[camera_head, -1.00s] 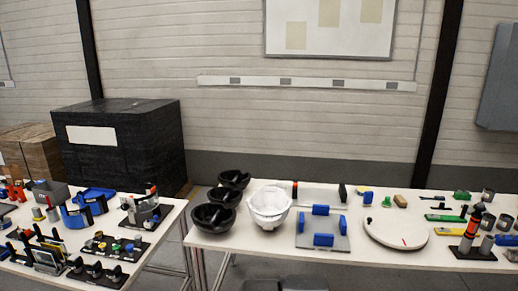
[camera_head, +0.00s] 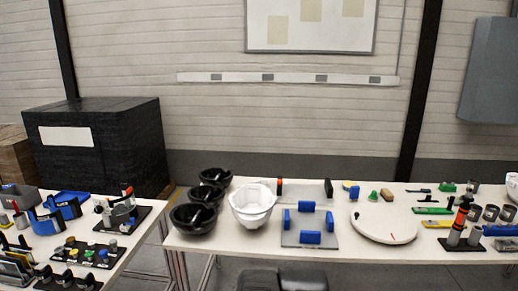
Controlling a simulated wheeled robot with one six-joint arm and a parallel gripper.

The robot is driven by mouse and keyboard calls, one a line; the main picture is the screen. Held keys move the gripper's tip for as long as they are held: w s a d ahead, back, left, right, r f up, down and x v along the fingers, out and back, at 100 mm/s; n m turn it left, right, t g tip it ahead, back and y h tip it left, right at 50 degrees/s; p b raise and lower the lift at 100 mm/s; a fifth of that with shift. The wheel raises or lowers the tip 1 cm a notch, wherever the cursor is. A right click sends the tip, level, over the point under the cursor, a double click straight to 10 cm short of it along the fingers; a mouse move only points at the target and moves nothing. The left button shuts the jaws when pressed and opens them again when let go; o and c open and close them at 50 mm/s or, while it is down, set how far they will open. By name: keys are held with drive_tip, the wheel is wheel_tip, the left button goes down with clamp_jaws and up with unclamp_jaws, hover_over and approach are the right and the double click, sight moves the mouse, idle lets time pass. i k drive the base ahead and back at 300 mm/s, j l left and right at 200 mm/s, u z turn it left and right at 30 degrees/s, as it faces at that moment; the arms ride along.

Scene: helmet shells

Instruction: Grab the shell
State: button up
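A white helmet shell (camera_head: 252,205) sits on the long table near its left end, open side up. Several black shells stand to its left in a row along the table's left edge: a front one (camera_head: 194,217), a middle one (camera_head: 207,195) and a back one (camera_head: 216,177). A dark part (camera_head: 283,279) shows at the bottom edge, probably of my own body. My gripper is not in view.
Right of the white shell are a grey plate with blue blocks (camera_head: 309,229) and a round white disc (camera_head: 384,222). A second table (camera_head: 128,250) with tools stands left, across a narrow gap. A black-wrapped box (camera_head: 100,145) stands behind.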

sight(251, 206)
drive_tip(key=i+j+z, duration=0.25)
drive_tip(key=i+z, duration=0.15)
drive_tip(key=i+j+z, duration=0.7)
drive_tip(key=z, duration=0.15)
drive_tip(key=j, duration=0.1)
